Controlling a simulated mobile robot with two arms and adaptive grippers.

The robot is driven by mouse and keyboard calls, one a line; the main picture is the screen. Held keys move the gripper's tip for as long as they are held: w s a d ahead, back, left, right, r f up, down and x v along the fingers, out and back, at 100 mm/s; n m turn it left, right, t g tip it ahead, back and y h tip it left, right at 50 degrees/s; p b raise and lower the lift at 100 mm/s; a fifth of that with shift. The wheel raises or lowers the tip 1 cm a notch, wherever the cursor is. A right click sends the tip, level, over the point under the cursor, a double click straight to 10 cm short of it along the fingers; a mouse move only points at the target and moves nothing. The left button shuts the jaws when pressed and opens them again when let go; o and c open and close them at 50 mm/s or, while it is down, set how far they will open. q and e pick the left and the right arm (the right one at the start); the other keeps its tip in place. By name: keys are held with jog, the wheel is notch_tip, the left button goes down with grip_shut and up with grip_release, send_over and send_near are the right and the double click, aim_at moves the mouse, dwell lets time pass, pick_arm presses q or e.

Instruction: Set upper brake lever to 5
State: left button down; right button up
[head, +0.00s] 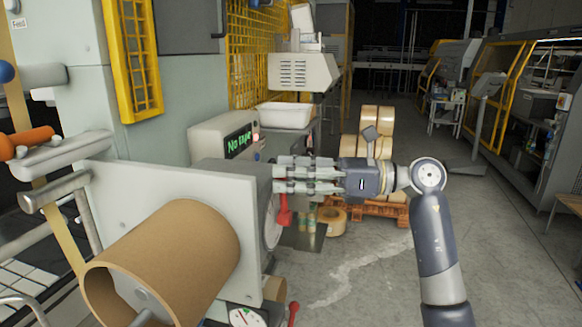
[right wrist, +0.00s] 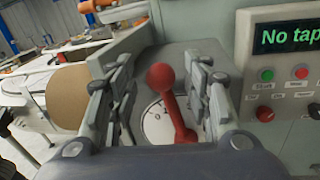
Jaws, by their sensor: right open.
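The upper brake lever (head: 285,215) is red with a round knob and shows below my right gripper in the head view. In the right wrist view the lever (right wrist: 172,103) stands over a white dial (right wrist: 155,123), tilted with its knob toward the upper left. My right gripper (head: 277,176) is open. In the right wrist view its fingers (right wrist: 160,72) lie on both sides of the lever, with visible gaps. The dial's numbers are too small or hidden to read. My left gripper is not in view.
A lower dial (head: 243,316) with another red lever (head: 293,313) sits below. A large cardboard roll (head: 185,250) is at the left front. A box with a green "No tape" display (head: 238,142) stands behind the gripper. Tape rolls (head: 378,125) stand on a pallet.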

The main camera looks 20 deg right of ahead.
jog(key=shift+c, duration=0.2)
jog(key=c, duration=0.9)
grip_shut()
jog(key=shift+w+d, duration=0.1)
jog(key=w+d+f+m+t, duration=0.2)
jog(key=w+d+m, duration=0.3)
jog(key=m, duration=0.7)
jog(key=shift+w+d+f+y, duration=0.15)
jog(key=shift+w+f+y, duration=0.4)
jog(key=shift+w, duration=0.8)
jog(key=shift+f, duration=0.2)
